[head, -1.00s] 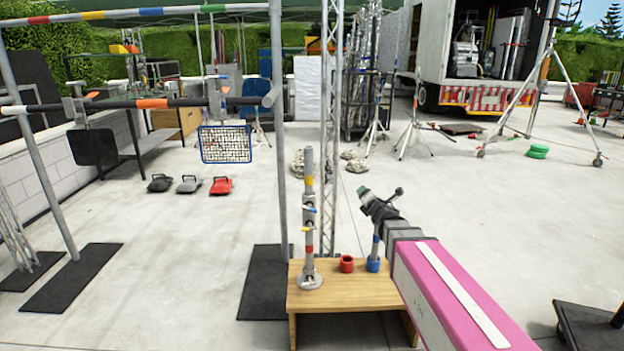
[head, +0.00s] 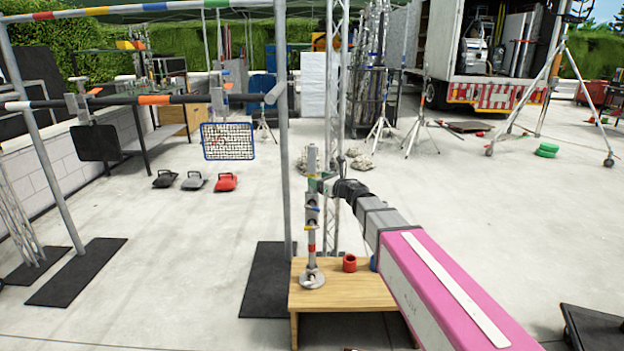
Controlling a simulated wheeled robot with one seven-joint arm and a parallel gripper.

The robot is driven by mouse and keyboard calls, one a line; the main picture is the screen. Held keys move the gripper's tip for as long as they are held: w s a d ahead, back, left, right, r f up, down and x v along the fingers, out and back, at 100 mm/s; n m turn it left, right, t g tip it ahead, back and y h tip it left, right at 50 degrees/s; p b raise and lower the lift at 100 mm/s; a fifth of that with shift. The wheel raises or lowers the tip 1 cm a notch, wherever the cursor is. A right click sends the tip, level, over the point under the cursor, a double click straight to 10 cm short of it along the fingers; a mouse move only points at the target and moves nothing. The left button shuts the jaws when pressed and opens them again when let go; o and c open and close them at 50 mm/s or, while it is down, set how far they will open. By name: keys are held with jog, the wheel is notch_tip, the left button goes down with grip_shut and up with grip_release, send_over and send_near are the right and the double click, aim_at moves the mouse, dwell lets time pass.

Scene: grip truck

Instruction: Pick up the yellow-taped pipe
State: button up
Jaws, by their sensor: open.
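A grey upright pipe (head: 312,158) stands on a round flange base on the small wooden bench, with clamps and a red band on its lower part. A small yellow piece (head: 308,232) sticks out lower on the post. My gripper (head: 325,187) is open at the upper section of this pipe, its green tip overlapping it in the picture. Whether it touches the pipe or is around it I cannot tell.
The wooden bench (head: 340,293) also holds a red cup (head: 349,263) and a blue piece (head: 374,263) mostly behind my arm. A grey frame post (head: 284,150) and a lattice truss (head: 333,80) stand close behind. Open concrete floor lies to the right.

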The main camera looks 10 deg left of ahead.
jog(key=shift+x, duration=2.7)
jog(key=shift+s, duration=0.2)
jog(key=c, duration=1.1)
